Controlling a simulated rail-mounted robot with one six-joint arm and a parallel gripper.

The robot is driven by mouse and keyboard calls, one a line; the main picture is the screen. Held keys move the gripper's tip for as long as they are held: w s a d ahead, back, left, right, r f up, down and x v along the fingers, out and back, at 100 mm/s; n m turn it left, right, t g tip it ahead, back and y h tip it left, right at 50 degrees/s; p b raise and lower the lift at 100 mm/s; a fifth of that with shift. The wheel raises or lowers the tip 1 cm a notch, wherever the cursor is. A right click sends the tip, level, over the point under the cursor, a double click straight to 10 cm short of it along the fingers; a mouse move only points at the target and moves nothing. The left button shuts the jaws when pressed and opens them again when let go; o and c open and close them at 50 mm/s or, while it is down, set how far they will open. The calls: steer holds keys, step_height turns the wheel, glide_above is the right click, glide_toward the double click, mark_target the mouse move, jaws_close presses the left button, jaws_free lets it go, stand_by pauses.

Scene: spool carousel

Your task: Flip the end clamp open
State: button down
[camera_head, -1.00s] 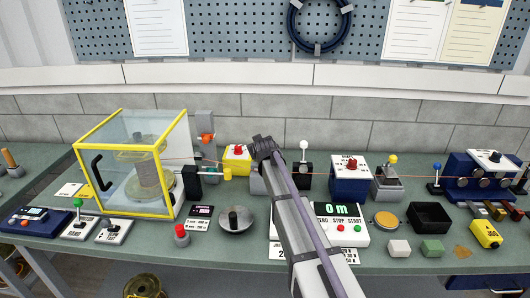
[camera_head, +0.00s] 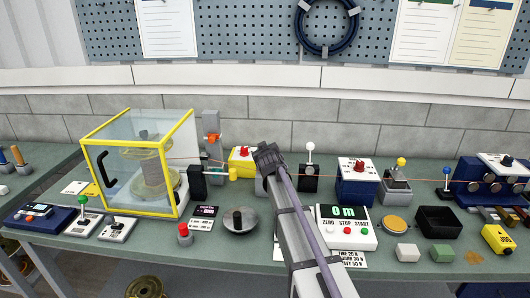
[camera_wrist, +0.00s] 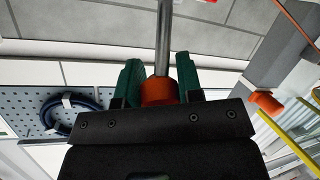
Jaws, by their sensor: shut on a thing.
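My gripper (camera_head: 268,155) is over the middle of the bench in the head view, seen from behind. In the wrist view its green fingers (camera_wrist: 160,85) are shut on both sides of an orange-red grip (camera_wrist: 158,92) on a straight metal rod (camera_wrist: 164,38). In the head view my gripper hides this grip and rod. A grey block (camera_head: 260,186) shows partly below my gripper; I cannot tell whether it belongs to the end clamp.
A yellow box with a red knob (camera_head: 243,154) stands just left of my gripper, and a white-balled lever (camera_head: 310,147) just right. A grey post (camera_head: 211,121) with an orange knob (camera_head: 212,137) is farther left, by the yellow-framed case (camera_head: 188,160). A thin red line crosses the bench.

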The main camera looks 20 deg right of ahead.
steer(key=c, duration=0.8)
jaws_free()
steer(key=shift+s, duration=0.1)
steer(key=p+v, duration=0.3)
steer(key=v, duration=0.7)
steer(key=shift+s+a+r, duration=0.1)
steer(key=shift+s+r, duration=0.05)
steer(key=shift+s, duration=0.2)
